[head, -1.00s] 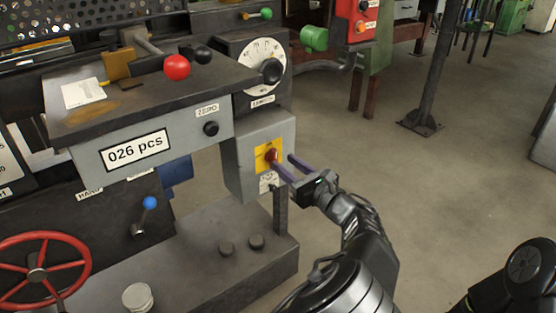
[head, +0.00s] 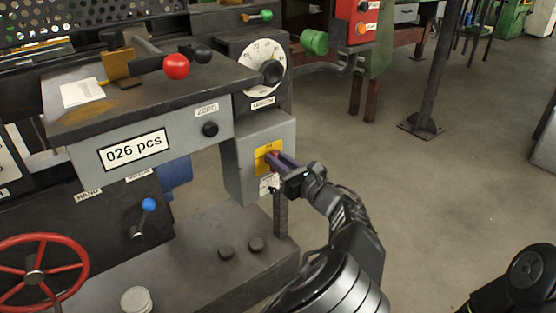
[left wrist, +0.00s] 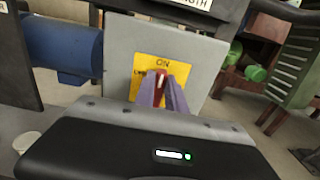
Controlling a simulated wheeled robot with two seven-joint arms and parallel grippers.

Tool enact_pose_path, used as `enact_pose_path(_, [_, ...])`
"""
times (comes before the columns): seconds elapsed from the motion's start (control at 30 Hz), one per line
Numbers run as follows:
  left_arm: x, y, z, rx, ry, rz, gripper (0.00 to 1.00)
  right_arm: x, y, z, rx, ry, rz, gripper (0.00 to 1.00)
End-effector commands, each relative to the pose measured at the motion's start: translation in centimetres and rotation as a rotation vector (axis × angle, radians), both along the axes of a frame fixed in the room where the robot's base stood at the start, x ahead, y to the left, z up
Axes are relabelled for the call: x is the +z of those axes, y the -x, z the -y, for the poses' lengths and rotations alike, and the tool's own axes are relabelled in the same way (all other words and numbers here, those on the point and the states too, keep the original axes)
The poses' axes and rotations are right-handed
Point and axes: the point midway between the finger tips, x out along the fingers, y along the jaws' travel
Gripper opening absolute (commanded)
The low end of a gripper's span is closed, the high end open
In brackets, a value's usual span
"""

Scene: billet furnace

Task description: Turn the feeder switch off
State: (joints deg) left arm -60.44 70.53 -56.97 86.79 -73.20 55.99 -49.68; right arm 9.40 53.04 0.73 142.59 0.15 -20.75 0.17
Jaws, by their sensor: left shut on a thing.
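The feeder switch is a red knob (left wrist: 163,75) on a yellow plate (left wrist: 154,65) marked ON at its top. A white line on the knob points roughly up toward ON in the left wrist view. In the head view the yellow plate (head: 262,157) sits on the front of a grey box (head: 246,180). My left gripper (head: 276,159) has its purple fingers closed around the knob, one on each side. The fingers hide most of the knob in the head view. My right gripper is out of view.
Above the box is a dial (head: 262,66) with a black knob. A red ball handle (head: 176,67), a 026 pcs counter (head: 134,150), a blue-tipped lever (head: 148,205) and a red handwheel (head: 40,268) are to the left. The floor at right is open around a post (head: 434,90).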

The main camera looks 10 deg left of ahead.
Motion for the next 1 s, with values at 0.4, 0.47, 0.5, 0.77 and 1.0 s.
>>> enact_pose_path(0.4, [-0.03,0.01,0.02,0.0,0.0,0.0,0.0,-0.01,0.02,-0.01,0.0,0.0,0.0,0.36])
enact_pose_path(0.47, [-0.03,0.01,0.02,0.0,0.001,0.001,0.0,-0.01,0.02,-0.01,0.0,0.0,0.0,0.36])
enact_pose_path(0.5, [-0.03,0.01,0.02,0.0,0.001,0.002,0.0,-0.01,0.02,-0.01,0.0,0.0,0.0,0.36])
enact_pose_path(0.77, [-0.05,0.08,-0.04,0.0,0.031,0.038,0.0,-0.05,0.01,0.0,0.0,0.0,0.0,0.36])
enact_pose_path(1.0, [-0.12,0.27,-0.2,0.001,0.112,0.133,0.0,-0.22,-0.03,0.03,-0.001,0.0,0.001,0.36])
